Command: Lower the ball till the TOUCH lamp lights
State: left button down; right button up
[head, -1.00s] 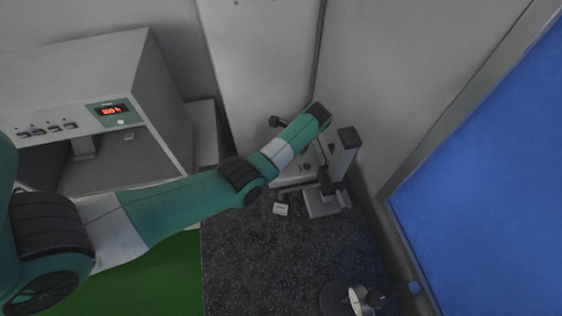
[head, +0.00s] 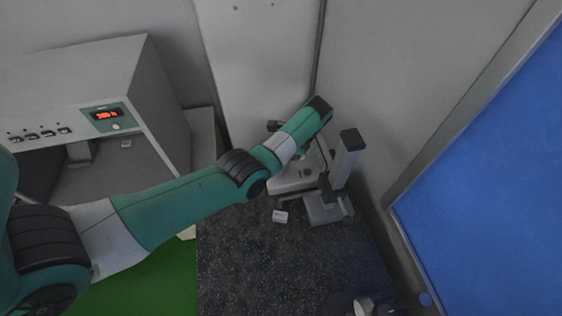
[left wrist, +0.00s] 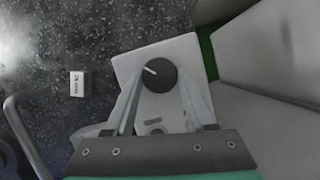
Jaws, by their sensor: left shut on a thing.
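In the left wrist view a round black knob (left wrist: 158,76) with a white pointer line sits on a pale housing (left wrist: 128,66). The fingers of my left gripper (left wrist: 160,84) are on both sides of the knob and shut on it. The pointer line points to the upper left. In the head view my left wrist hides the gripper and the knob. A pale instrument base (head: 290,184) shows below the wrist, beside a grey stand (head: 326,210) with an upright column. I cannot make out the ball or a TOUCH lamp.
A small white labelled block (head: 280,216) lies on the dark speckled worktop (head: 250,260). A grey cabinet (head: 75,95) with a lit red display stands at the left. A wall is close behind the stand, with a blue panel (head: 490,220) at the right. The front worktop is mostly clear.

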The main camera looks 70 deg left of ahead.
pick_arm(q)
jog(key=shift+c, duration=1.2)
grip_release()
jog(key=shift+r, duration=0.1)
jog(key=shift+w+r, duration=0.15)
jog(key=shift+r, duration=0.2)
jog(key=a+p+v, duration=0.1)
jog(key=p+v, duration=0.1)
jog(key=v, duration=0.4)
notch_tip(320, 180, up, 4)
send_over(288, 169)
jog(key=w+d, duration=0.1)
jog(key=w, duration=0.1)
jog(key=shift+s+r+b, duration=0.1)
jog(key=shift+r+b, duration=0.05)
jog(key=shift+b, duration=0.25)
